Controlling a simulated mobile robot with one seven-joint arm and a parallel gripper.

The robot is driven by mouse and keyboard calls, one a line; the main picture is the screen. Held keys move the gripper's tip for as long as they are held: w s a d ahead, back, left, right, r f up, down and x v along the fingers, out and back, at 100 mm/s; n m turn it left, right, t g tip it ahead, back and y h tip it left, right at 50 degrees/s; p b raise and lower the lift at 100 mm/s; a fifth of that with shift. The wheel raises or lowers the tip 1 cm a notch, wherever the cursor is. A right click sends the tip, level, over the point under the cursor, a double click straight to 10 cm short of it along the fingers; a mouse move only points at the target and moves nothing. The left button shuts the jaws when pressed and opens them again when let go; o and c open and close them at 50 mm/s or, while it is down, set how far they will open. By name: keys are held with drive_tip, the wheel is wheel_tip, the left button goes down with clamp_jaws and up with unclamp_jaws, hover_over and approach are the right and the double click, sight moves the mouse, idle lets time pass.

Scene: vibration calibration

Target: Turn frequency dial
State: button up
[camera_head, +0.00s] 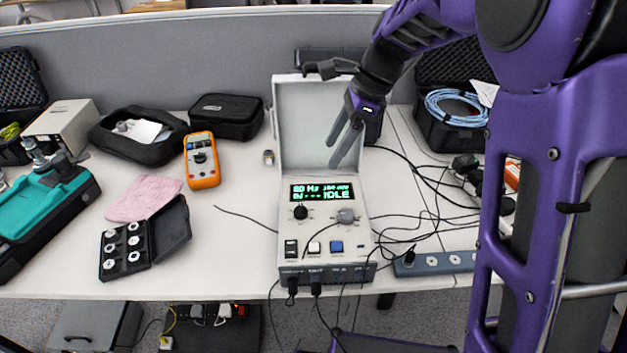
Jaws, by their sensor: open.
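The calibration unit (326,262) is a light box with its lid (303,130) standing open at the back. Its lit display (322,194) shows green text that seems to read 80 Hz and IDLE. Below the display are a black dial (300,212) on the left, under the Hz reading, and a grey dial (346,216) on the right. Their labels are too small to read, so I cannot tell for certain which sets frequency. My gripper (333,156) is open and empty, in front of the lid and above the display, apart from both dials.
Rocker and push buttons (314,248) sit on the panel below the dials. Black cables cross the table right of the unit, near a power strip (436,263). An orange multimeter (202,160) and a black case of weights (127,248) lie left.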

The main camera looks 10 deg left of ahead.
sight(301, 207)
drive_tip(key=b+x, duration=0.3)
drive_tip(key=x, duration=1.4)
drive_tip(key=shift+s+a+f, duration=0.1)
drive_tip(key=shift+s+a, duration=0.05)
drive_tip(key=shift+a, duration=0.05)
clamp_jaws()
